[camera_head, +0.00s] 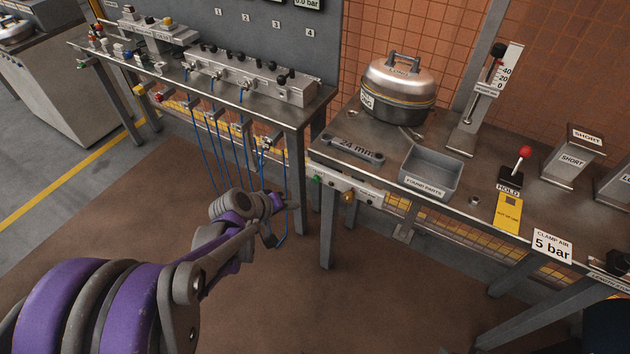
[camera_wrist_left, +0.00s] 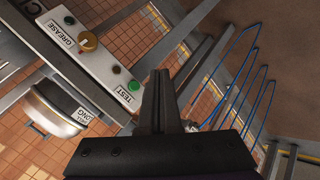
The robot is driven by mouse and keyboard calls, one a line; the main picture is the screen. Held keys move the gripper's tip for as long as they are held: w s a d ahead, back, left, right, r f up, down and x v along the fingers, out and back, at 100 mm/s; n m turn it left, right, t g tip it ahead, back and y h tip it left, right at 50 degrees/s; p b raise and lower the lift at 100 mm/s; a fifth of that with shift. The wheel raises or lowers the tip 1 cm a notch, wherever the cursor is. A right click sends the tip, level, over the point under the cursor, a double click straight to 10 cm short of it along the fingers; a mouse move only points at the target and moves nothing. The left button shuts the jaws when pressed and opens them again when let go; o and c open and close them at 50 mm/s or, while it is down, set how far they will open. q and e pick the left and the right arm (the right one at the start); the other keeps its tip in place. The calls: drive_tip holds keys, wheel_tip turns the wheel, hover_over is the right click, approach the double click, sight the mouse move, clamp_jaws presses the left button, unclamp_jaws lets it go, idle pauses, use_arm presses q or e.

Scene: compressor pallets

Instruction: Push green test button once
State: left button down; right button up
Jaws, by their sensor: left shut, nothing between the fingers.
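The green test button (camera_head: 318,180) sits at the left end of a pale control box (camera_head: 345,188) on the front edge of the right bench. In the left wrist view the green button (camera_wrist_left: 134,85) is beside the word TEST, with a small dark button next to it. My left gripper (camera_head: 291,205) is shut and empty, in front of the benches and left of the button. In the left wrist view its fingertips (camera_wrist_left: 160,74) appear just right of the button, and the button is uncovered. I cannot tell the exact gap. My right gripper is not in view.
Blue hoses (camera_head: 232,140) hang from the left bench near my gripper.

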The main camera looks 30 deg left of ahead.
use_arm(q)
drive_tip(key=w, duration=0.7)
drive_tip(key=shift+d, duration=0.3)
drive_tip(key=shift+w, duration=0.15)
idle(1.6)
drive_tip(key=shift+w+b, duration=0.3)
drive_tip(key=shift+w+d, duration=0.1)
drive_tip(key=shift+w, duration=0.4)
idle(0.6)
drive_tip(key=shift+s, duration=0.95)
drive_tip(key=s, duration=0.5)
drive_tip(key=shift+a, duration=0.3)
